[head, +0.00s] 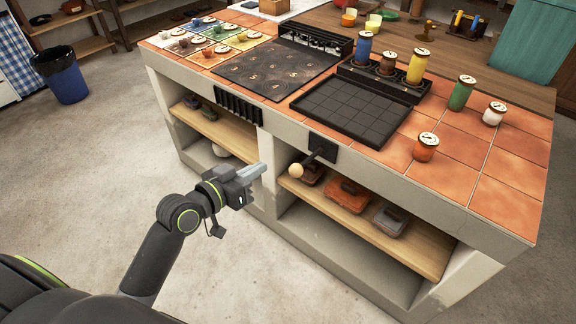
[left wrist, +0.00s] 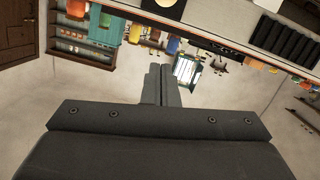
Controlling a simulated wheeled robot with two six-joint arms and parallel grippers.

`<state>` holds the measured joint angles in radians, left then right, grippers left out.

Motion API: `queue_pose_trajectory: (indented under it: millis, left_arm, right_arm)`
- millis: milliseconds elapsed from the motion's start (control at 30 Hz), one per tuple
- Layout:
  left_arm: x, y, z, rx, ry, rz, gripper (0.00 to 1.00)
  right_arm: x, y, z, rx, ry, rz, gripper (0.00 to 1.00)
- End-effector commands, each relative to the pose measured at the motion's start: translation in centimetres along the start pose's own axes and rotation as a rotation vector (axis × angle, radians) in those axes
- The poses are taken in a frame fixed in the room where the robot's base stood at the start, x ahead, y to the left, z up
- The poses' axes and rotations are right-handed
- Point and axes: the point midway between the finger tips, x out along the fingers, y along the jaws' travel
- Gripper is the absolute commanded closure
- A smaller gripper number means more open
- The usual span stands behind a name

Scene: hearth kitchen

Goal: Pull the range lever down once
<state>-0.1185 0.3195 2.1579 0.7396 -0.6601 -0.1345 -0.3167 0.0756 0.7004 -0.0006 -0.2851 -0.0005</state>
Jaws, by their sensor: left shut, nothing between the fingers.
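The range lever (head: 310,159) comes out of a dark square plate on the front of the tiled counter and ends in a pale round knob (head: 296,170). It points outward and slightly down. My left gripper (head: 260,170) is shut and empty, its fingertips just left of the knob, with a small gap showing between them. In the left wrist view the shut fingers (left wrist: 160,82) lie side by side, and the pale knob (left wrist: 166,3) is cut off at the top edge. My right gripper is not in view.
A black slatted vent (head: 238,107) is on the counter front left of the lever. Below it, a wooden shelf (head: 365,220) holds several lidded boxes. Several coloured jars and a dark grid tray (head: 350,110) stand on top. The floor before the counter is clear.

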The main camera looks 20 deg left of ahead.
Motion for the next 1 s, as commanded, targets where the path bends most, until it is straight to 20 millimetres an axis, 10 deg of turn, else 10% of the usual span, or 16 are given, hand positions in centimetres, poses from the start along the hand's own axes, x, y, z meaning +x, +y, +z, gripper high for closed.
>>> queue_pose_trajectory:
  millis: [567,1000]
  left_arm:
    - [10.1,0.1,-0.1,-0.003,0.0,0.001,1.0]
    - [10.8,0.0,4.0,-0.001,-0.001,-0.003,1.0]
  right_arm:
    - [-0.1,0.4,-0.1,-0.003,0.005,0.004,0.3]
    - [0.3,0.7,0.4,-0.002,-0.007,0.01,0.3]
